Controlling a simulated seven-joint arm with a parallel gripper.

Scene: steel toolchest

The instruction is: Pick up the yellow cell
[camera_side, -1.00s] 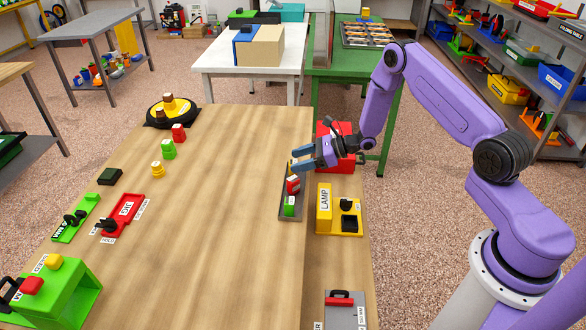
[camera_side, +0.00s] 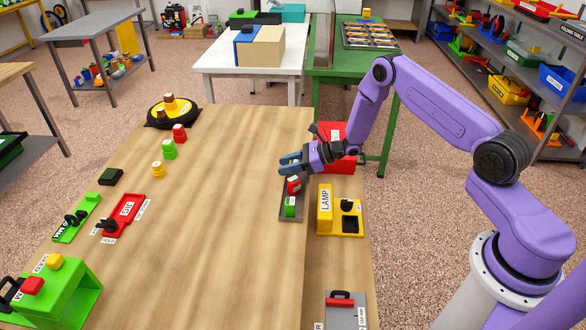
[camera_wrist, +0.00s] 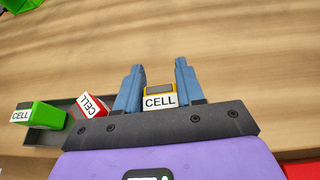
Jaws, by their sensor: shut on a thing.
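The yellow cell (camera_wrist: 160,89), with a white CELL label and a dark top, is between the two blue fingers of my gripper (camera_wrist: 159,70) in the wrist view. My gripper (camera_side: 287,164) is shut on it at the far end of the dark tray (camera_side: 300,210). In the side view the fingers hide the cell, and I cannot tell whether it is clear of the tray. The red cell (camera_side: 293,187) stands tilted in the tray, next to my gripper. The green cell (camera_side: 290,206) is at the tray's near end.
A yellow LAMP unit (camera_side: 325,208) with a dark socket stands right of the tray. A red box (camera_side: 335,160) is behind my wrist. Small red, green and yellow blocks, a red panel (camera_side: 123,210) and a green box (camera_side: 65,295) are leftward. The table's middle (camera_side: 210,220) is clear.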

